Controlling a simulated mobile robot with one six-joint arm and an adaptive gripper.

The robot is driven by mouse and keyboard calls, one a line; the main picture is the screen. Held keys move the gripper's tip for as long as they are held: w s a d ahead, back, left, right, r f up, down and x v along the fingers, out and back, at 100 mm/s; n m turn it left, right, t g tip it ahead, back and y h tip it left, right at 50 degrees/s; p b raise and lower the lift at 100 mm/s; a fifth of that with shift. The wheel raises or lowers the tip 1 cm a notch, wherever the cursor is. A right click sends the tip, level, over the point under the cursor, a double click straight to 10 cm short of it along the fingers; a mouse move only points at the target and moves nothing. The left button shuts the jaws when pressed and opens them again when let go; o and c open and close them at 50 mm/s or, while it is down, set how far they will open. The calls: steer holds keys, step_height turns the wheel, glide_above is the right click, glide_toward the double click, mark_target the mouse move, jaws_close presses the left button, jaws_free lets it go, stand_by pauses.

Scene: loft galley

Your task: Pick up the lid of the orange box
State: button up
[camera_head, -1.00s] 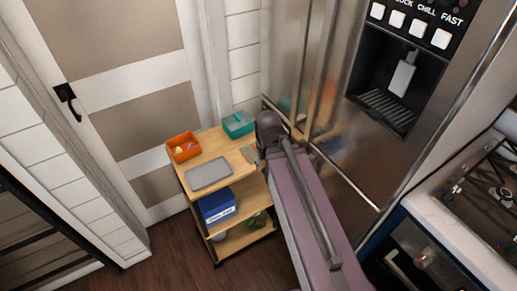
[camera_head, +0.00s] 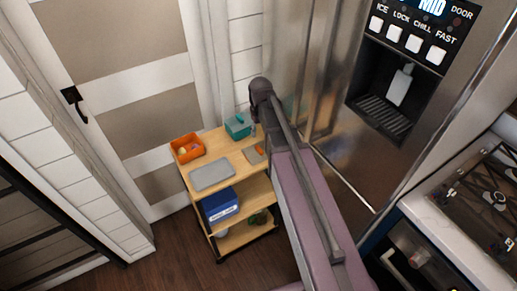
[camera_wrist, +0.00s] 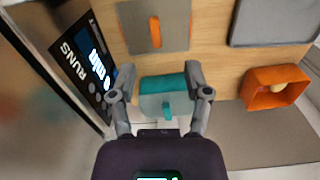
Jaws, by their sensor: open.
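The orange box (camera_head: 187,148) stands open at the back left of the trolley top with small things inside. It also shows at the right of the wrist view (camera_wrist: 274,87), with a round pale thing in it. A flat grey lid with an orange handle (camera_wrist: 155,24) lies apart from it on the wood, at the top of the wrist view. In the head view this lid (camera_head: 252,155) is partly hidden by my arm. My gripper (camera_wrist: 160,78) is open and empty, its fingertips either side of a teal box in the picture. My arm hides the gripper in the head view.
The teal box (camera_head: 238,126) stands at the trolley's back right; it has a teal handle (camera_wrist: 167,112). A grey tray (camera_head: 212,174) lies in front of the orange box. A blue box (camera_head: 220,204) is on the shelf below. The steel fridge (camera_head: 330,85) is close on the right.

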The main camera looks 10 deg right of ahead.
steer(key=w, duration=0.1)
steer(key=w+r, duration=0.1)
steer(key=shift+w+n, duration=0.3)
steer(key=shift+w, duration=0.05)
steer(key=shift+f, duration=0.2)
steer(key=b, duration=0.8)
glide_above(259, 148)
step_height(259, 148, down, 8)
steer(key=shift+a+f, duration=0.15)
steer(key=shift+f, duration=0.05)
steer(key=shift+s+f+b, duration=0.1)
steer(key=shift+f+b, duration=2.5)
steer(key=shift+b, duration=0.15)
jaws_close()
